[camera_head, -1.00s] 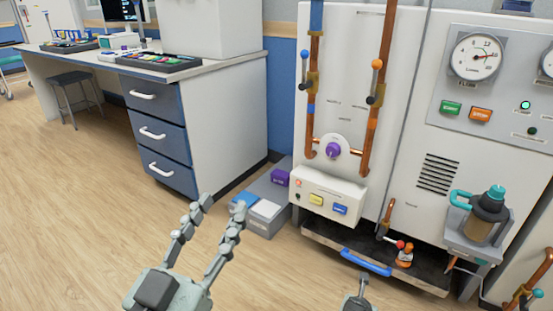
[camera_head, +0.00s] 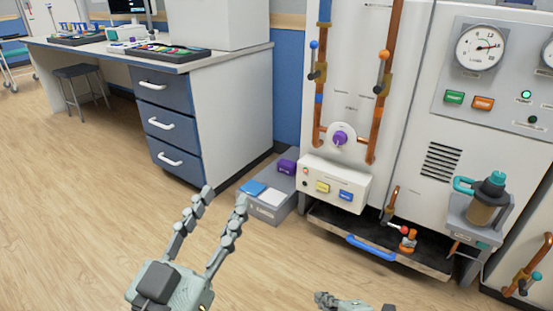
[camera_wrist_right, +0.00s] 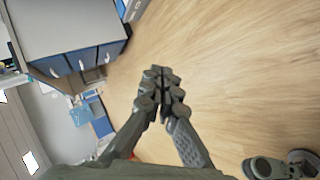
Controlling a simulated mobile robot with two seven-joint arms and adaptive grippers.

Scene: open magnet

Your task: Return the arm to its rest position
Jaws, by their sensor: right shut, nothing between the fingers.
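My left gripper (camera_head: 222,198) is open and empty in the head view, over the wooden floor at the lower left of the middle. My right gripper (camera_head: 322,298) shows only in part at the bottom edge of the head view, below the machine's open tray. In the right wrist view my right gripper (camera_wrist_right: 162,75) has its fingers together with nothing between them. It is over bare floor, apart from any object.
The white machine (camera_head: 380,110) carries copper pipes, a purple knob (camera_head: 340,138) and a tray with a blue handle (camera_head: 371,248). A grey box (camera_head: 268,212) sits on the floor beside it. A drawer desk (camera_head: 170,125) stands at the left. The floor (camera_head: 80,220) is clear.

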